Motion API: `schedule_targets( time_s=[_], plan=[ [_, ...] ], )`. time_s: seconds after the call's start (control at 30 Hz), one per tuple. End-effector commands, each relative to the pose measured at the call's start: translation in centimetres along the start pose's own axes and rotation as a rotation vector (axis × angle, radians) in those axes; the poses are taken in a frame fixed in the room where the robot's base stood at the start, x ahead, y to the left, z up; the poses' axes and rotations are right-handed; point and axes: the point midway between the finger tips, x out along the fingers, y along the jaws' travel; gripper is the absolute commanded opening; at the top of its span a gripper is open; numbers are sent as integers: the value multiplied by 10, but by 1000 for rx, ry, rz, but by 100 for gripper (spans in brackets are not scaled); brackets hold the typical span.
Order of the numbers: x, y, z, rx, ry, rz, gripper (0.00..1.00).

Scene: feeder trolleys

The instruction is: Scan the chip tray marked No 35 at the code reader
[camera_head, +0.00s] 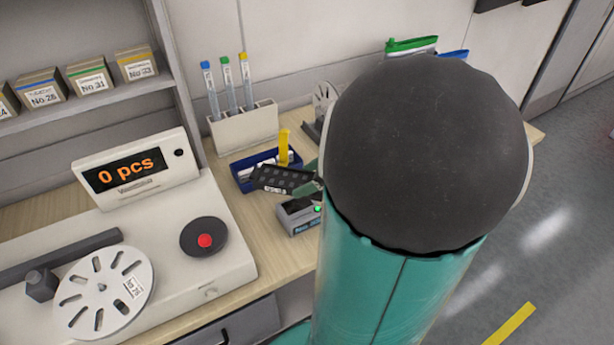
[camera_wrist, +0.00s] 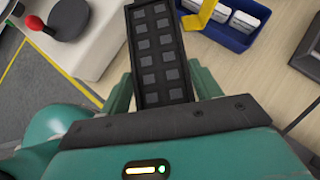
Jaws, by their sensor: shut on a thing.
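My gripper (camera_wrist: 163,92) is shut on a black chip tray (camera_wrist: 157,45) with two rows of grey pockets. In the head view the tray (camera_head: 283,179) is held out to the left of my arm, tilted, above the worktop. No number on it can be read. A small grey box with a green light and a blue-lettered label (camera_head: 298,217) stands on the worktop just below the tray; it looks like the code reader. My arm hides its right part. My gripper's fingers are mostly hidden by my arm in the head view.
A blue bin (camera_head: 243,178) with white packs and a yellow upright piece stands behind the tray. A counting machine (camera_head: 134,172) reading "0 pcs" and a white reel (camera_head: 104,292) are at left. A holder with several tubes (camera_head: 244,127) stands at the back. Boxes line a shelf (camera_head: 90,116).

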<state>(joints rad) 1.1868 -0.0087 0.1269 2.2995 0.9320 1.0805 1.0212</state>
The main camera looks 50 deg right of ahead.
Motion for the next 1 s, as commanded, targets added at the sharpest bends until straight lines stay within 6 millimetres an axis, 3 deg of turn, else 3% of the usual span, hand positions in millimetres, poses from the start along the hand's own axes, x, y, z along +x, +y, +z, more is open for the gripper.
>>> schedule_targets(
  time_s=[0.57,1.0],
  plan=[
    [-59,49,-10,-1,0,-3,36],
    [-63,52,-11,0,0,-1,36]
  ],
)
